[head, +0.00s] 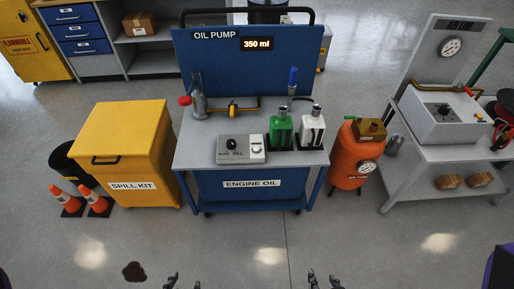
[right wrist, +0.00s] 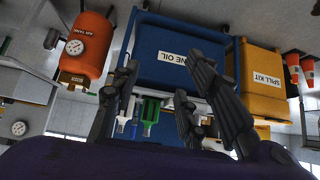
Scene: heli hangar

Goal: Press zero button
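The blue oil pump cart (head: 250,186) stands ahead in the middle of the head view. Its display (head: 257,43) reads 350 ml. A grey control box (head: 240,150) on the cart's top has a black knob and, on its right, a pale panel with a small button (head: 256,149); the button's lettering is too small to read. My left gripper (head: 183,283) is at the bottom edge, fingers apart and empty. My right gripper (head: 325,281) is also at the bottom edge; the right wrist view shows its fingers (right wrist: 162,82) spread and empty. Both are well short of the cart.
Green (head: 281,131) and white (head: 312,129) oil cans stand right of the box. A yellow spill kit (head: 124,150) and cones are left; an orange air tank (head: 348,158) and grey bench (head: 440,155) are right. An oil spot (head: 134,271) marks the otherwise clear floor.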

